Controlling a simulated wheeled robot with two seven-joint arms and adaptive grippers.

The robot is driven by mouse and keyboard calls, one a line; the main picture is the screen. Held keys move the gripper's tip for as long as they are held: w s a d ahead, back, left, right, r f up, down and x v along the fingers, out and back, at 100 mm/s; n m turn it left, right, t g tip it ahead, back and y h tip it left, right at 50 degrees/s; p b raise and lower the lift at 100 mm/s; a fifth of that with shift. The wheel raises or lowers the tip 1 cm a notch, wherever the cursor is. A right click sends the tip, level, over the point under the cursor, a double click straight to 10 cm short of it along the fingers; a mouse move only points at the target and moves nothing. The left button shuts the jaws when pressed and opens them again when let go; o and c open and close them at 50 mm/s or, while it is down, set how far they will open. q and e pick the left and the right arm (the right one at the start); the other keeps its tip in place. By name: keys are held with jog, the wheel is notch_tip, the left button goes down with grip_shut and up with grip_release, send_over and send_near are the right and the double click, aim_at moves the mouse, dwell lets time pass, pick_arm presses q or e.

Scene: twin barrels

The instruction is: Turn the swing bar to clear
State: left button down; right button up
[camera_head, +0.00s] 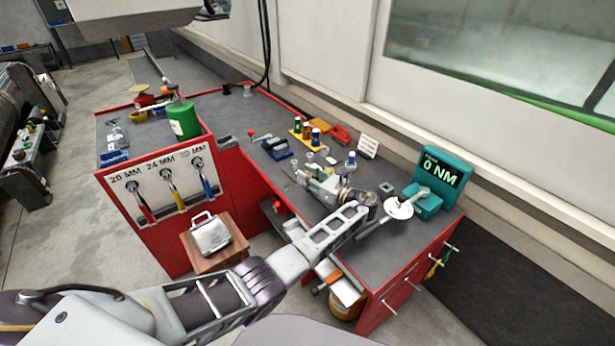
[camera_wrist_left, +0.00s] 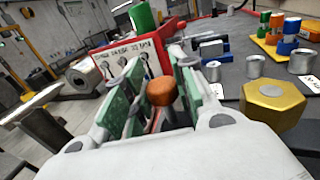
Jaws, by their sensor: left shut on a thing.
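My left gripper (camera_head: 350,214) reaches over the front edge of the dark bench top. In the left wrist view, its green-padded fingers stand either side of an orange-brown knob (camera_wrist_left: 160,92), and it is shut on that knob. The knob appears to be the handle of the swing bar, but the rest of the bar is hidden behind the fingers, so its angle cannot be told. A gold hexagonal nut (camera_wrist_left: 272,105) stands just right of the fingers in the left wrist view. My right gripper is not in view.
A teal torque display (camera_head: 441,169) reading 0 NM stands at the bench's right end, near a white disc (camera_head: 398,208). A metal fixture (camera_head: 318,180) lies left of my gripper. A green bottle (camera_head: 183,118) stands on the red cabinet with hanging wrenches. A wooden stool (camera_head: 222,259) is below.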

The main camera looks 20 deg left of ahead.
pick_arm(q)
jog(key=c, duration=1.2)
grip_release()
jog(key=shift+r, duration=0.2)
jog(key=shift+r, duration=4.85)
jog(key=shift+c, duration=0.2)
